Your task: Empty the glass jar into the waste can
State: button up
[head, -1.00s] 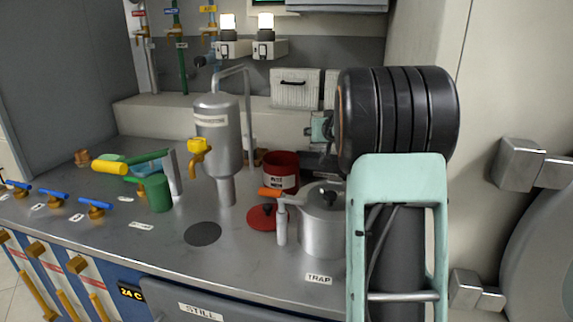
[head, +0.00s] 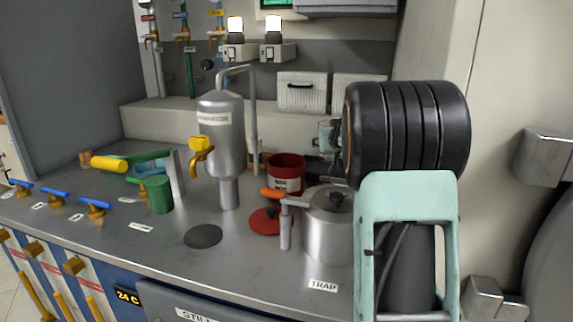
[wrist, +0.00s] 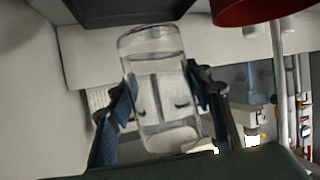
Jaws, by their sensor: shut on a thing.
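The clear glass jar (wrist: 160,85) is held between the two fingers of my gripper (wrist: 165,98) in the wrist view. That view is rolled over, with the counter side at the top. I cannot tell which end of the jar is its mouth, or whether anything is inside. A red can (head: 286,176) with a white label, taken as the waste can, stands upright on the counter. Its red side also shows at the top right of the wrist view (wrist: 245,9), apart from the jar. In the head view my arm mostly hides the gripper, just right of the can.

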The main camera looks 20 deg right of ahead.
jog(key=shift+w+a+f+n+h+b, duration=0.25)
jog(key=shift+a+f+n+h+b, duration=0.5)
jog(key=shift+n+b, duration=0.3)
jog(key=shift+w+a+r+n+g+h+p, duration=0.1)
jog(key=shift+a+r+n+g+h+p, duration=0.15)
jog(key=shift+r+p, duration=0.2)
jog(key=shift+a+r+n+g+h+p, duration=0.1)
jog(key=shift+a+r+n+h+p, duration=0.1)
jog(key=shift+r+n+p, duration=0.2)
jog(key=shift+w+a+f, duration=0.1)
jog(key=shift+f, duration=0.25)
jog(key=p, duration=0.1)
jog(key=r+n+h+p, duration=0.1)
jog(key=p, duration=0.1)
jog(key=shift+w+a+n, duration=0.1)
jog(key=shift+a+n, duration=0.2)
jog(key=n+h+p, duration=0.1)
jog(key=p, duration=0.3)
jog(key=n+h+p, duration=0.1)
jog(key=n+p, duration=0.1)
jog(key=p, duration=0.2)
jog(key=shift+f+p, duration=0.3)
jog(key=shift+f, duration=0.05)
jog(key=n+h+p, duration=0.1)
jog(key=p, duration=0.3)
jog(key=shift+r, duration=0.3)
jog(key=shift+w+a+r+n+p, duration=0.15)
jog(key=shift+a+n+p, duration=0.25)
jog(key=shift+p, duration=0.7)
